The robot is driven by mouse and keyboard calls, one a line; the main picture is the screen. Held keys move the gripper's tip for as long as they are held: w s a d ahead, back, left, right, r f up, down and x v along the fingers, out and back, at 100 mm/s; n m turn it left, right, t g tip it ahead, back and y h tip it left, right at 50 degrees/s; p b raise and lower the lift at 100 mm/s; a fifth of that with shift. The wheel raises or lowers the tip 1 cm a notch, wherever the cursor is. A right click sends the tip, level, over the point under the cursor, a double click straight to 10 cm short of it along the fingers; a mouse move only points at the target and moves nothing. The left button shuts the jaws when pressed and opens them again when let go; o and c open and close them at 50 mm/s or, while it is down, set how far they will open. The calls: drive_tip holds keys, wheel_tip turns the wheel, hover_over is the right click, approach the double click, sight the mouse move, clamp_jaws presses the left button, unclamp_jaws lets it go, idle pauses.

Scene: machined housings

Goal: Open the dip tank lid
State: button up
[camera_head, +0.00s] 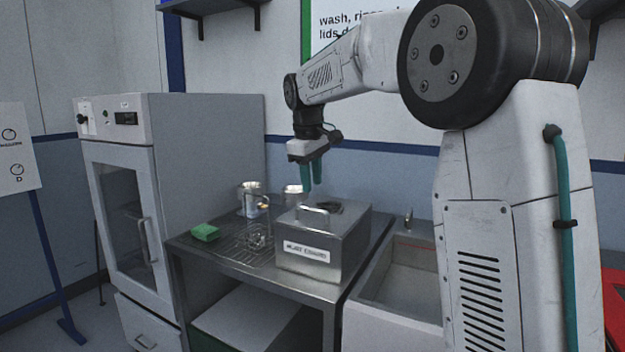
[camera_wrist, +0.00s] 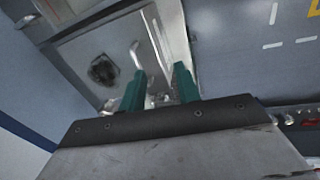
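The dip tank (camera_head: 318,244) is a steel box with a label on its front, standing on the metal bench. Its lid (camera_head: 341,208) lies flat and closed on top, with a raised bar handle (camera_head: 313,214) near the front edge. The lid also shows in the wrist view (camera_wrist: 84,48), with the handle (camera_wrist: 138,56) just beyond my fingers. My gripper (camera_head: 311,185) points down above the tank, over the handle area. In the wrist view its two teal fingers (camera_wrist: 160,84) stand apart with nothing held between them. A dark round patch or opening (camera_wrist: 103,70) shows on the lid.
A sink (camera_head: 400,275) adjoins on the right. A grey oven-like cabinet (camera_head: 205,150) rises at the left.

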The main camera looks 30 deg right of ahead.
drive_tip(key=shift+s+a+r, duration=0.1)
drive_tip(key=shift+s+a, duration=0.1)
drive_tip(key=shift+s, duration=0.3)
drive_tip(key=shift+s+a, duration=0.2)
drive_tip(key=shift+s, duration=0.3)
